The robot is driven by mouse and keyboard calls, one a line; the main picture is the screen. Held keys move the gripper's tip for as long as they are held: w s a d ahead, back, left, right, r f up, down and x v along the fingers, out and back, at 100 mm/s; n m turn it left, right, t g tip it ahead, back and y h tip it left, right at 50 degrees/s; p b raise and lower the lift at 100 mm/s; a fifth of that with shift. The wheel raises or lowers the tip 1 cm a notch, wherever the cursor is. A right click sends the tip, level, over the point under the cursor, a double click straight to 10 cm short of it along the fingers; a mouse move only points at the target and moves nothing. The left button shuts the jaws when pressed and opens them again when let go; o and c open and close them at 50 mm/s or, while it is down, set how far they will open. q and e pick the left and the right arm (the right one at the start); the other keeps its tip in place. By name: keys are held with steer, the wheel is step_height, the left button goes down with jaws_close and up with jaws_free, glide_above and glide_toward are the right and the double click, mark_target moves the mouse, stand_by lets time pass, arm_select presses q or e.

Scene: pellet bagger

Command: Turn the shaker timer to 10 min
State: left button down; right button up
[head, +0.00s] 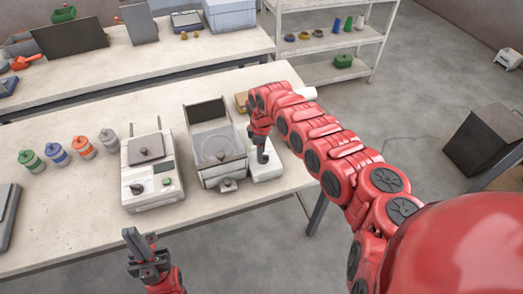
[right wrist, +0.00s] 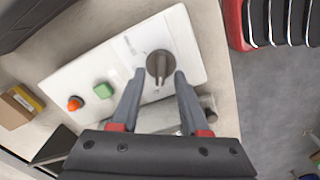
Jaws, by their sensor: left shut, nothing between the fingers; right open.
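The shaker timer is a dark round knob (right wrist: 159,66) on a white control panel (right wrist: 65,75) in the right wrist view. A pale line on the knob points toward the bottom of that view; the scale marks are too small to read. My right gripper (right wrist: 159,76) is open, one finger on each side of the knob; I cannot tell if they touch it. In the head view my right gripper (head: 262,157) is over the white panel (head: 268,173) and hides the knob. My left gripper (head: 140,236) is shut and empty in front of the table.
A green button (right wrist: 103,90) and an orange-red button (right wrist: 74,104) are on the same panel. A tray machine (head: 222,170) and a white device (head: 150,198) with its own knob stand left of it. Several capped bottles (head: 82,147) stand further left.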

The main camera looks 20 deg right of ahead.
steer(key=shift+f, duration=0.35)
jaws_close()
